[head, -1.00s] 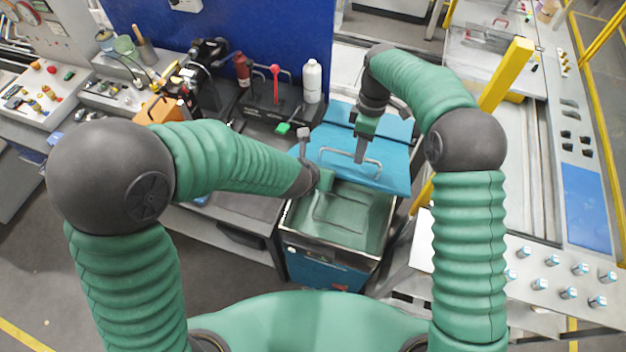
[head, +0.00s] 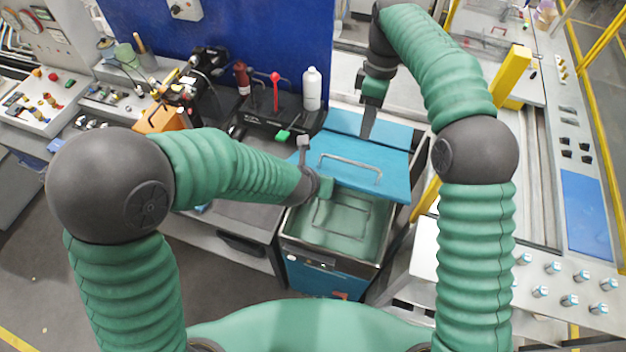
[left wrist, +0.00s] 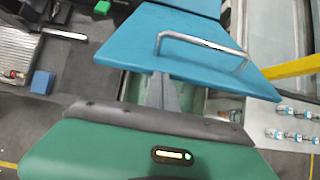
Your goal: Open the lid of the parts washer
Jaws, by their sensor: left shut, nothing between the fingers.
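The parts washer (head: 318,275) is a blue cabinet with a green basin (head: 352,225). Its blue lid (head: 395,165) covers the back of the basin and leaves the front open. A metal bar handle (head: 350,163) is on the lid; the handle also shows in the left wrist view (left wrist: 205,43). My left gripper (head: 326,186) is shut and empty at the lid's front left edge. In the left wrist view its fingertips (left wrist: 160,80) overlap that edge; I cannot tell whether they touch. My right gripper (head: 368,132) is over the lid's back part, behind the handle and apart from it.
A bench with a white bottle (head: 312,89), a red bottle (head: 242,78) and tools stands left of the washer, before a blue panel (head: 240,35). A yellow post (head: 512,75) and a conveyor-like table stand to the right. Open floor lies at the front left.

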